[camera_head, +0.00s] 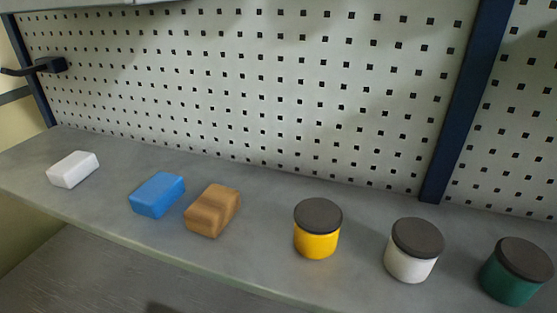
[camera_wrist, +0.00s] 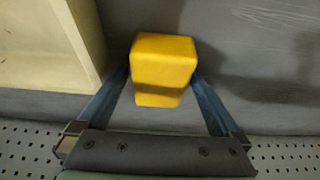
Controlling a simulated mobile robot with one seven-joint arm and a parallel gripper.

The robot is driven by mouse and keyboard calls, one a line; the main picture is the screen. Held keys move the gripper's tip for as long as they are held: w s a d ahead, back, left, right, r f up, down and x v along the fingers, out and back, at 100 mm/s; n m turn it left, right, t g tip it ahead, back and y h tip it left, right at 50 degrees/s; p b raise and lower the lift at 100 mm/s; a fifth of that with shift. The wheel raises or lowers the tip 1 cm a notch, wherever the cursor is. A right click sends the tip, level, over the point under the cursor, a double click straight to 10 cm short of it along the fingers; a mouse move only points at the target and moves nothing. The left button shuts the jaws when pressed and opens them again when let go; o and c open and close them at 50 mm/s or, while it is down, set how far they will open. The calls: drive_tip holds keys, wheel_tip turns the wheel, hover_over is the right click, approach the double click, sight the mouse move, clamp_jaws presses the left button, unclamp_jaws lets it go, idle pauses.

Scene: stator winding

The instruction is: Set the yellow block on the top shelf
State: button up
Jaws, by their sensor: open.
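The yellow block (camera_wrist: 163,62) shows in the wrist view, over a dark grey surface (camera_wrist: 255,65). My gripper (camera_wrist: 161,80) is open, with one blue finger on each side of the block. The fingertips are close to its sides; I cannot tell if they touch it. I also cannot tell whether the block rests fully on the grey surface. Neither the block nor my gripper is in the head view. A pale ledge (camera_head: 75,5) crosses the top left of the head view; its upper face is hidden.
The grey shelf (camera_head: 120,225) in the head view holds a white block (camera_head: 73,169), a blue block (camera_head: 157,194), a brown block (camera_head: 212,210), and yellow, white and green jars. A perforated panel (camera_head: 250,80) stands behind.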

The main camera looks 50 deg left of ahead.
drive_tip(key=c, duration=1.4)
clamp_jaws()
drive_tip(key=shift+r, duration=0.15)
